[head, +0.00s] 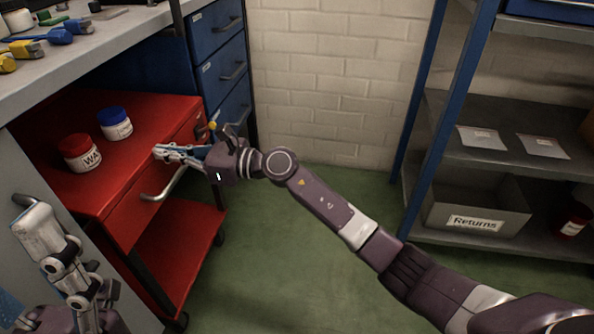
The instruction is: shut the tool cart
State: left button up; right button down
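The red tool cart (130,160) stands under the end of the grey workbench at the left. Its front has a drawer (128,212) with a pale bar handle (160,188). The drawer front looks about flush with the cart top, but I cannot tell whether a gap remains. My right gripper (165,153) is at the cart's front upper edge, above the handle. Whether it touches the cart is unclear, and so is its finger spread. My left gripper (32,208) is at the lower left, beside the cart, with its fingers only partly visible.
A red-lidded jar (82,155) and a blue-lidded jar (115,124) stand on the cart. Blue drawers (220,65) are behind it. A shelf rack at the right holds a Returns bin (475,207). The green floor (270,275) between is clear.

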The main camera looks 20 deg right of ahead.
aim_at(150, 148)
jog(key=x, duration=0.4)
jog(key=shift+b, duration=0.3)
jog(key=shift+r, duration=0.25)
